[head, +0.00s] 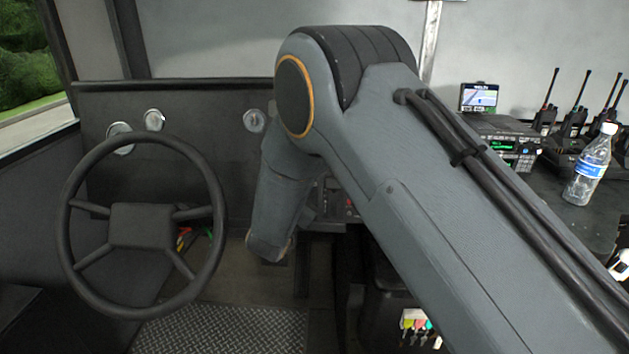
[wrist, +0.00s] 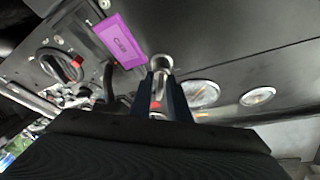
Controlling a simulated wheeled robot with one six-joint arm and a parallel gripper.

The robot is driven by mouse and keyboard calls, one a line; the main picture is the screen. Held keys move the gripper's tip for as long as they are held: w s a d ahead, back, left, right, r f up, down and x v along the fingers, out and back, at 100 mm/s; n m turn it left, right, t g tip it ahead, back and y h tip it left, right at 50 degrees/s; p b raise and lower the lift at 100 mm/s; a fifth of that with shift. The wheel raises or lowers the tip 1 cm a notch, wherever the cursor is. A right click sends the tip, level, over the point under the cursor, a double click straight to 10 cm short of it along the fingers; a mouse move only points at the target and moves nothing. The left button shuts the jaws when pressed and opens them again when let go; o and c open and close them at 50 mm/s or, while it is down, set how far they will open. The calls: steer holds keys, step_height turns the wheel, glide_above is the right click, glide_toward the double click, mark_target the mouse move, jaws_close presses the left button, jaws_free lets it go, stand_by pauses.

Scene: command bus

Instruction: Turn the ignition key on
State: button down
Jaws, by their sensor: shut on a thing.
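My gripper (wrist: 160,80) points at the dark dash panel in the wrist view, its dark blue fingers close together. It is shut on what I take to be the ignition key, which is mostly hidden between the fingers. A round silver fitting (wrist: 160,62) shows just beyond the fingertips, and a bit of red shows between the fingers. Whether the key is turned cannot be seen. In the head view my arm covers the gripper and the key.
Round gauges (wrist: 200,93) are to the right. The steering wheel (head: 141,226) stands left of my arm. A water bottle (head: 590,166) and radios (head: 547,104) are at the right.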

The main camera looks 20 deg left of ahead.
steer(key=shift+m, duration=0.3)
steer(key=c, duration=1.9)
jaws_free()
steer(key=shift+s, duration=0.1)
steer(key=shift+s+d, duration=0.2)
steer(key=shift+s, duration=3.6)
